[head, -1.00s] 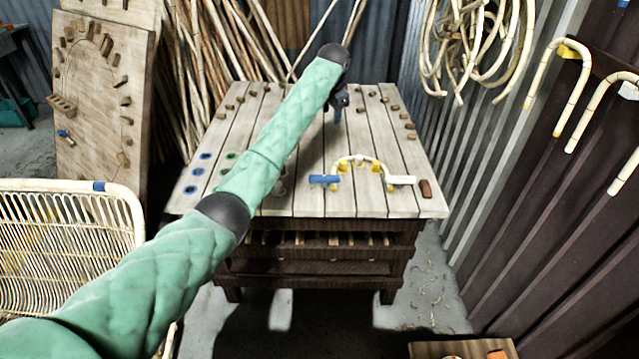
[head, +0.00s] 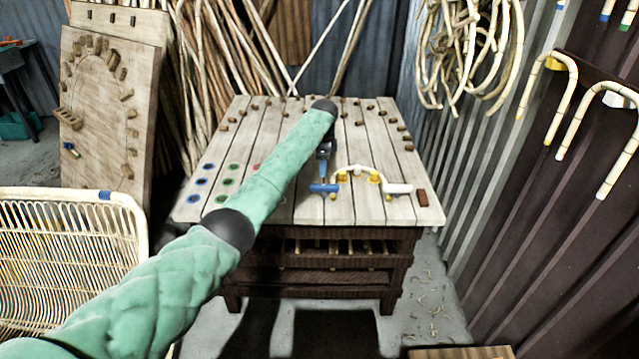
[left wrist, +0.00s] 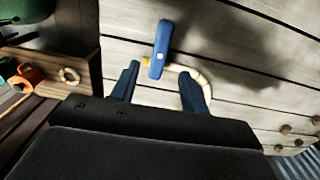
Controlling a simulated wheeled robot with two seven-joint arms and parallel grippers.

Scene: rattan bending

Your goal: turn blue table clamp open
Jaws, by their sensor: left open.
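The blue table clamp (head: 325,188) lies across the left end of a bent rattan piece (head: 357,169) near the table's front edge. My left gripper (head: 324,172) is just behind the blue clamp, pointing down, partly hidden by my forearm. In the left wrist view the blue clamp (left wrist: 161,48) stands centred between and just beyond the two open fingers (left wrist: 158,80). Nothing is held, and I cannot tell if a finger touches the clamp. My right gripper is not in view.
The plank table (head: 295,205) carries rows of brown pegs and coloured rings (head: 201,182) at its left. A brown block (head: 422,197) lies right of the white clamp. A rattan chair (head: 65,245) stands at left, a peg board (head: 105,110) behind it.

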